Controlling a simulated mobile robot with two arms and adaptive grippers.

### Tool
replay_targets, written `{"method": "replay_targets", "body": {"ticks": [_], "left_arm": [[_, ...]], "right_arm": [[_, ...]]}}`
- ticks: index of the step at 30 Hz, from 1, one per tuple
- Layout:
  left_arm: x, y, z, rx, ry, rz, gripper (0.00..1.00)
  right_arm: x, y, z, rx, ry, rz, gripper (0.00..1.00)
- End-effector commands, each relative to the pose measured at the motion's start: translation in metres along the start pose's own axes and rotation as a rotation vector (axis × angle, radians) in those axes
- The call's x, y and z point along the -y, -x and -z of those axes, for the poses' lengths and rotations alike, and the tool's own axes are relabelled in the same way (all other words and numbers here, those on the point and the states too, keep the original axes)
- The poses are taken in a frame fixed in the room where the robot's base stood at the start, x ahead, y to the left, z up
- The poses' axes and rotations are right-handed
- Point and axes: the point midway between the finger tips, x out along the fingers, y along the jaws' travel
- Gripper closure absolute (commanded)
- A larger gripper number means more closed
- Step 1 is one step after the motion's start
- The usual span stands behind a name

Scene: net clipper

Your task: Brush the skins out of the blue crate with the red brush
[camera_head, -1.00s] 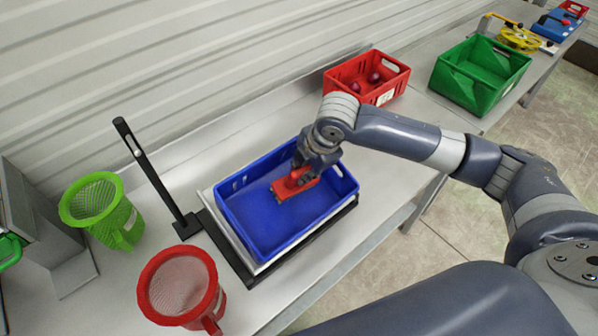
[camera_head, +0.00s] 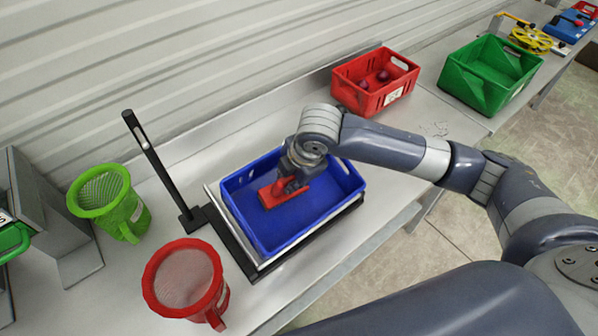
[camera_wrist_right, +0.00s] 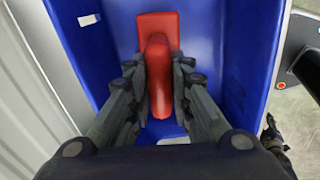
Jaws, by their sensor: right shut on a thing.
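The blue crate (camera_head: 318,217) sits on a black and silver scale on the metal table. My right gripper (camera_head: 296,183) reaches down inside it and is shut on the handle of the red brush (camera_head: 270,196). In the right wrist view, the two fingers of this gripper (camera_wrist_right: 160,90) clasp the red brush (camera_wrist_right: 158,24) over the floor of the blue crate (camera_wrist_right: 95,45). The brush is toward the crate's back left part; I cannot tell whether it touches the floor. I make out no skins in the crate. My left gripper is not in view.
A red crate (camera_head: 372,105) with dark red onions stands behind, a green crate (camera_head: 470,98) to its right. A green mesh basket (camera_head: 118,212) and a red mesh basket (camera_head: 165,305) stand left. The scale's black post (camera_head: 160,172) rises beside the blue crate.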

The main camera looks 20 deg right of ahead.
Motion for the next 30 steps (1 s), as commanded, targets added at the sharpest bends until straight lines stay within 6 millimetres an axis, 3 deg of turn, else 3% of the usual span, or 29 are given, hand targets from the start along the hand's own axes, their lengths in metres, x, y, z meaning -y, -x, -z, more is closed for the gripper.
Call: {"method": "replay_targets", "body": {"ticks": [4,15,30], "left_arm": [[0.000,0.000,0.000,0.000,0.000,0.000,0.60],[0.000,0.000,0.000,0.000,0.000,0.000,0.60],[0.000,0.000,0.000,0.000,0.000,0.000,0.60]], "right_arm": [[0.001,0.000,0.012,0.000,0.002,-0.001,1.00],[0.000,0.003,0.013,0.000,0.000,-0.002,1.00],[0.000,0.052,0.013,0.000,-0.001,-0.004,1.00]]}}
